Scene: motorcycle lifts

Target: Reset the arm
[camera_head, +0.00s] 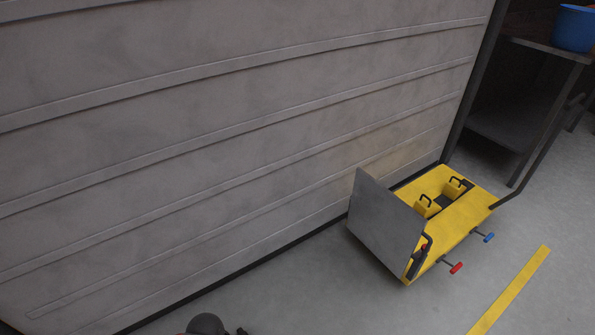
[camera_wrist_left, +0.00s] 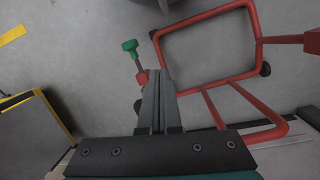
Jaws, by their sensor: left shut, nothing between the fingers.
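My left gripper (camera_wrist_left: 159,72) shows only in the left wrist view, where its two grey fingers are together with nothing between them. A green-headed handle (camera_wrist_left: 130,46) with a red lower part (camera_wrist_left: 141,77) is just left of the fingertips in that picture; I cannot tell whether they touch. A red tube frame (camera_wrist_left: 205,20) lies to the right of the fingers. In the head view, a yellow motorcycle lift (camera_head: 455,213) stands by the wall, with a grey upright plate (camera_head: 385,226), a red-ended handle (camera_head: 455,267) and a blue-ended handle (camera_head: 488,237). My right gripper is not in view.
A grey panelled wall (camera_head: 200,130) fills the head view's left and middle. A dark table (camera_head: 545,45) with a blue container (camera_head: 574,28) stands at the top right. Grey floor with a yellow stripe (camera_head: 510,288) is clear at the lower right.

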